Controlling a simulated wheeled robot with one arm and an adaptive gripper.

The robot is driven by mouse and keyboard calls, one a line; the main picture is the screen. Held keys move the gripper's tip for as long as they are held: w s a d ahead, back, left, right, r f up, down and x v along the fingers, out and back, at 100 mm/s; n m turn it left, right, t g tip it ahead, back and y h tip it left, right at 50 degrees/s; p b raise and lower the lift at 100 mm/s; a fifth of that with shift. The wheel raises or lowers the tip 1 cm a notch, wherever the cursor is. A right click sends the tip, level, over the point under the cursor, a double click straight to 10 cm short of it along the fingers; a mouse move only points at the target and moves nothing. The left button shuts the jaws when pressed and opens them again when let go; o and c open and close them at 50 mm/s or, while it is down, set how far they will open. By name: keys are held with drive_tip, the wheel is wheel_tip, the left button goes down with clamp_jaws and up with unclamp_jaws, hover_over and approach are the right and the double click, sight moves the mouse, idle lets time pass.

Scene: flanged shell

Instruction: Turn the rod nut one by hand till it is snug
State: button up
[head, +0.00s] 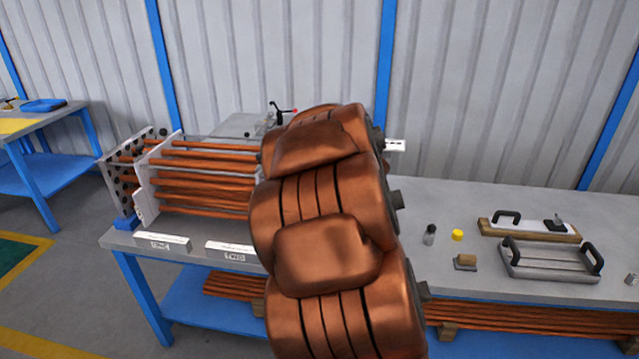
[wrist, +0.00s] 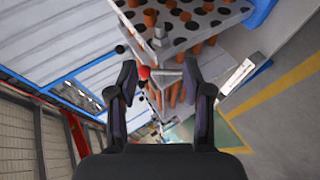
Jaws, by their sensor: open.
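The tube bundle lies on the bench in the head view, with copper tubes (head: 205,182) running through upright grey plates (head: 150,165). Its perforated plate also shows at the top of the wrist view (wrist: 205,22), with dark holes and copper tube ends. A small grey post-like piece (wrist: 158,38) stands out there; I cannot tell whether it is rod nut one. My gripper (wrist: 159,78) is open, its two dark fingers apart. A grey bar with a red ball (wrist: 144,73) appears between the fingertips, with no clear grip on it. My arm hides the gripper in the head view.
The bench (head: 480,200) also bears white label blocks (head: 160,241), a small bottle (head: 430,234), a yellow cap (head: 457,235) and handled plates (head: 548,262) at the right. A blue-legged table (head: 45,125) stands at the left. My copper-coloured arm blocks the bench's middle.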

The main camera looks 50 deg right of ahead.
drive_tip(key=shift+v, duration=0.75)
drive_tip(key=s+a+f+m+g+y, duration=0.1)
drive_tip(key=s+a+m+g+y, duration=0.1)
drive_tip(key=s+a, duration=0.7)
drive_tip(key=s+a+f+m+g+y, duration=0.2)
drive_tip(key=s+a+m+g, duration=0.2)
drive_tip(key=s+a, duration=0.6)
drive_tip(key=s+a+f+m+g+y, duration=0.1)
drive_tip(key=s+a+g, duration=0.5)
drive_tip(key=a, duration=1.3)
drive_tip(key=s+m+y, duration=0.1)
drive_tip(key=s+m, duration=0.1)
drive_tip(key=s, duration=0.1)
drive_tip(key=shift+s+a+f+m+g, duration=0.2)
drive_tip(key=shift+s+m+g, duration=0.1)
drive_tip(key=shift+s, duration=0.05)
